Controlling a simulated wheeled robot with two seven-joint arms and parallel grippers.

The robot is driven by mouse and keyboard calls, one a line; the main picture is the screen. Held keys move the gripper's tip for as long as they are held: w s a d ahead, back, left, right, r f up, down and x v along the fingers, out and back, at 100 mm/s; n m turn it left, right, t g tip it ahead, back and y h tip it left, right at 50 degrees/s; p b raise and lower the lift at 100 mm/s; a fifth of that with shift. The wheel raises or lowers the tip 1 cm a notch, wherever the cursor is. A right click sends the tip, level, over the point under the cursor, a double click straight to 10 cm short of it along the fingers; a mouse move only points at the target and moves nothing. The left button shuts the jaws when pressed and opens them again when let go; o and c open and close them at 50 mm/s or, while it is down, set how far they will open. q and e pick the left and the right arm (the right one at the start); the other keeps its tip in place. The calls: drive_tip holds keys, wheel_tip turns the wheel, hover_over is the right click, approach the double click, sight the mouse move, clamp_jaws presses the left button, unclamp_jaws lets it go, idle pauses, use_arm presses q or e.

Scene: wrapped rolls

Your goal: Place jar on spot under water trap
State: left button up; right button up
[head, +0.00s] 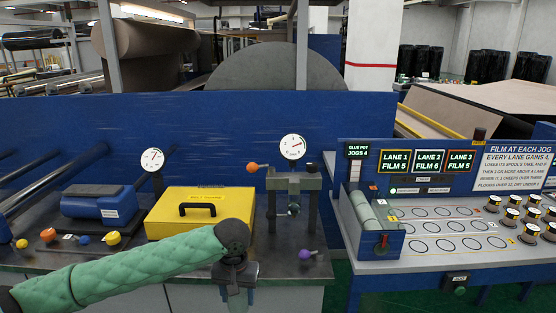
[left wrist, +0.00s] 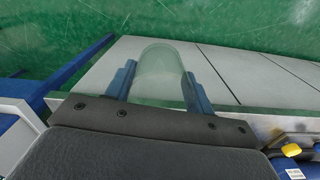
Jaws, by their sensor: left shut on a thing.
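A clear, see-through jar (left wrist: 161,72) is between the two blue fingers of my left gripper (left wrist: 160,85) in the left wrist view, with its rounded end pointing away. In the head view my left gripper (head: 238,274) points down at the bottom middle, in front of the bench's front edge, and the jar is hard to make out there. The fixture that looks like the water trap (head: 292,182) stands to the right and behind, under a round gauge (head: 293,147). A small part hangs inside its frame. The spot under it is not clear to see. My right gripper is not in view.
A yellow box (head: 187,213) with a black handle lies left of the fixture. A purple knob (head: 306,254) is at the bench front, right of my left gripper. A blue wall (head: 120,120) runs behind. A lane table (head: 440,252) with small spools is at the right.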

use_arm(q)
drive_tip(key=s+a+f+n, duration=0.1)
drive_tip(key=s+a+f, duration=0.1)
drive_tip(key=a+f, duration=0.4)
drive_tip(key=a, duration=0.4)
drive_tip(key=shift+s, duration=0.15)
drive_tip(key=shift+a+r, duration=0.1)
drive_tip(key=shift+r, duration=0.05)
